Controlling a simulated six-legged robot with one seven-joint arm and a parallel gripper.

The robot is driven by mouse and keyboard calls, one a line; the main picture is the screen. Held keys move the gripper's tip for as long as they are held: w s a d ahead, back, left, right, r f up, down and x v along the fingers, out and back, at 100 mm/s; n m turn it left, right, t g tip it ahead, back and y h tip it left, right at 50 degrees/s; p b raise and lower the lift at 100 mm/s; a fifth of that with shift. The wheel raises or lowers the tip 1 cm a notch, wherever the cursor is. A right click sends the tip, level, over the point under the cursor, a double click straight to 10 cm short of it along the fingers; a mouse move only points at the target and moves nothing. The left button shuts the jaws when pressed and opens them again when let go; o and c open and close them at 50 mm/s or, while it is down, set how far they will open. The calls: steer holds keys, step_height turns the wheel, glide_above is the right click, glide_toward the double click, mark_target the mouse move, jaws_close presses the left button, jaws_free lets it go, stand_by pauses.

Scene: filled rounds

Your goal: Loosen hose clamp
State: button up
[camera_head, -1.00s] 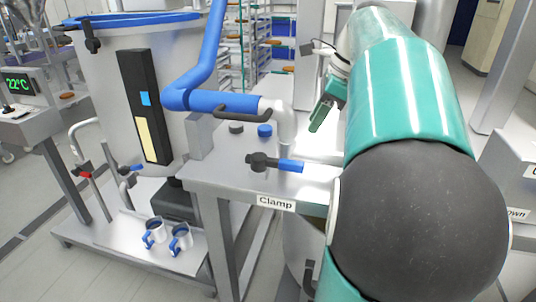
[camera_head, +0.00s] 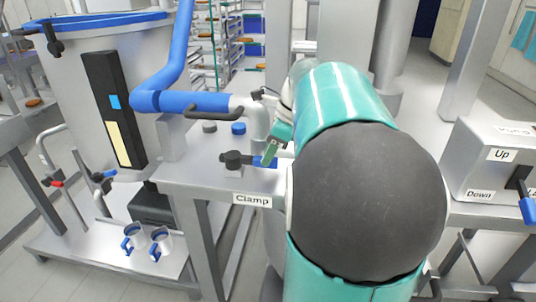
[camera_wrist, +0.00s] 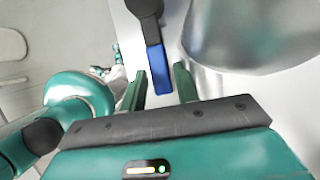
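The clamp lever has a black pivot (camera_head: 235,159) and a blue handle (camera_head: 262,162). It sits on the metal table above the "Clamp" label (camera_head: 252,200), beside the white hose fitting (camera_head: 259,118). My gripper (camera_head: 272,150) is at the handle's right end and partly covers it. In the wrist view, my gripper (camera_wrist: 160,80) is open, with its two green fingers on either side of the blue handle (camera_wrist: 158,68). The handle's end shows between the fingers, with gaps on both sides. I cannot tell its exact depth between them.
A blue hose (camera_head: 175,70) runs down to the fitting. A large metal vessel (camera_head: 70,85) is at left. A control box with Up and Down labels (camera_head: 495,165) is at right.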

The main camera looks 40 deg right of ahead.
steer(key=shift+w+a+f, duration=0.2)
steer(key=shift+f, duration=0.35)
steer(key=shift+c, duration=0.2)
jaws_close()
